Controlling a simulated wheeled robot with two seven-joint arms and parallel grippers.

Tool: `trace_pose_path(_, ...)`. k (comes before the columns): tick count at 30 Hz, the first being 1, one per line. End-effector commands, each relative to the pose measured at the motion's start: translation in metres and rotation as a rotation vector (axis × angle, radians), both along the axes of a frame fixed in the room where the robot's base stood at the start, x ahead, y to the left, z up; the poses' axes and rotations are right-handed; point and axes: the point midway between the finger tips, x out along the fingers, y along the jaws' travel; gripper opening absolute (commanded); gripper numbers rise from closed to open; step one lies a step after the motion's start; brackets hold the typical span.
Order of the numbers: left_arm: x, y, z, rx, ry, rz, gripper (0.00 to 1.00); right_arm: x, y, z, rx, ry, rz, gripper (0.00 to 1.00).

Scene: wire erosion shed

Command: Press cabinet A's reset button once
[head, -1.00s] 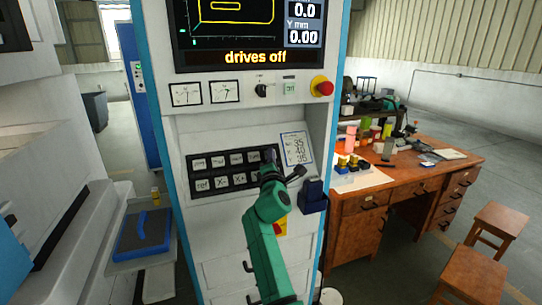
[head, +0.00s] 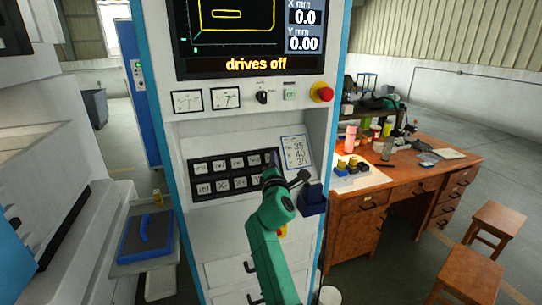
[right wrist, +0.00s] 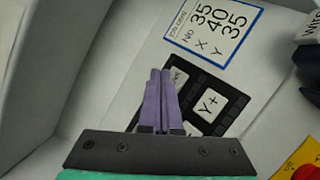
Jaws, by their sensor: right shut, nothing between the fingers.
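A tall white cabinet with blue edges (head: 188,130) fills the middle of the head view; I see no letter A on it. Its keypad (head: 206,183) has two rows of pale keys on black. I cannot make out a key marked reset. My right gripper (head: 271,160) is shut and empty, at the keypad's right end. In the right wrist view its purple fingers (right wrist: 160,76) point at the keypad, beside the Y+ key (right wrist: 211,104), and hide part of another key. Whether the tips touch is not clear. My left gripper is out of view.
A number card (head: 296,152) and a dark blue holder (head: 313,198) are right of the gripper. A wooden desk (head: 360,222) stands to the right.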

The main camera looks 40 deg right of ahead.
Motion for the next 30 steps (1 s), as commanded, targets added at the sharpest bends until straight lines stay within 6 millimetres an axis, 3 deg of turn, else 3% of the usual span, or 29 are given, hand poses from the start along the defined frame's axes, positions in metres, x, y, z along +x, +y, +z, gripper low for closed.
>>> trace_pose_path(1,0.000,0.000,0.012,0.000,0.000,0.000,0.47,-0.004,0.002,0.009,0.001,0.001,0.000,0.00)
trace_pose_path(10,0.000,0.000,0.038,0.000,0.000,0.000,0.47,-0.026,0.009,0.025,0.000,0.002,0.000,0.00)
trace_pose_path(30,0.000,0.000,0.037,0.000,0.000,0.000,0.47,-0.029,0.010,0.024,0.000,0.000,0.000,0.00)
